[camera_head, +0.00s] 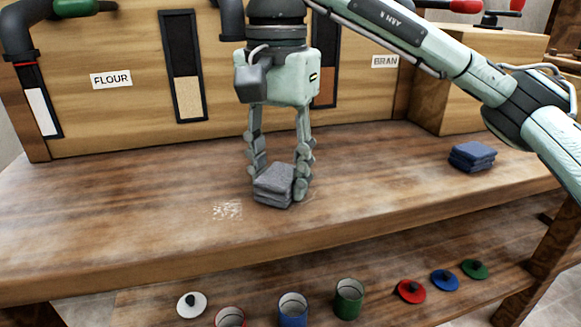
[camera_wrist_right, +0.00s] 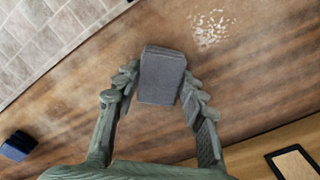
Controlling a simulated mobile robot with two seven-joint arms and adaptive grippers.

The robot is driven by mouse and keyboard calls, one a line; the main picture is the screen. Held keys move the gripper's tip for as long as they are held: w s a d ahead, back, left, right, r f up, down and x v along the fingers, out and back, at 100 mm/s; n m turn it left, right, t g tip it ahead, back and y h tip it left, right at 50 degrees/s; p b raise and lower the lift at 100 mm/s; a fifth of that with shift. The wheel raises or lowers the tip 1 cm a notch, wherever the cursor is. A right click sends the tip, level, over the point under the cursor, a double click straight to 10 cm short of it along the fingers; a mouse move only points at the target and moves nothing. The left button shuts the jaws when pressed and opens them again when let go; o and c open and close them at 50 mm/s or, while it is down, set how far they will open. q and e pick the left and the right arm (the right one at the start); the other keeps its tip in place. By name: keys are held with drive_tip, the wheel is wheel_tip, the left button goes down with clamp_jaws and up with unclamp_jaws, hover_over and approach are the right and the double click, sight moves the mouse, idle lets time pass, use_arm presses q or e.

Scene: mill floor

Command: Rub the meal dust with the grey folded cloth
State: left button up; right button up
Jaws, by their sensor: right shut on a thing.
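The grey folded cloth (camera_head: 274,186) is between the fingers of my right gripper (camera_head: 280,180), at the wooden bench top; I cannot tell whether it touches the wood. It also shows in the right wrist view (camera_wrist_right: 161,77), with a finger on each side. My right gripper is shut on the cloth. The meal dust (camera_head: 227,211) is a pale speckled patch on the bench just left of the cloth in the head view. In the right wrist view the dust (camera_wrist_right: 212,28) lies at the upper right, apart from the cloth. My left gripper is not in view.
A dark blue folded cloth (camera_head: 472,156) lies at the bench's right. Wooden bins labelled FLOUR (camera_head: 111,79) and BRAN stand behind. A lower shelf holds a blue canister (camera_head: 293,308), a green canister (camera_head: 349,298), a red one and several lids. The bench's left is clear.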

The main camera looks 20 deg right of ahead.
sight(206, 206)
drive_tip(key=shift+a+f, duration=0.1)
drive_tip(key=shift+a, duration=3)
drive_tip(key=shift+a+p, duration=0.5)
drive_tip(key=shift+a, duration=1.3)
drive_tip(key=shift+r+p, duration=1.9)
drive_tip(key=shift+r, duration=1.25)
drive_tip(key=shift+r, duration=0.1)
wheel_tip(206, 206, up, 3)
drive_tip(key=shift+f+p, duration=0.1)
drive_tip(key=shift+p, duration=0.95)
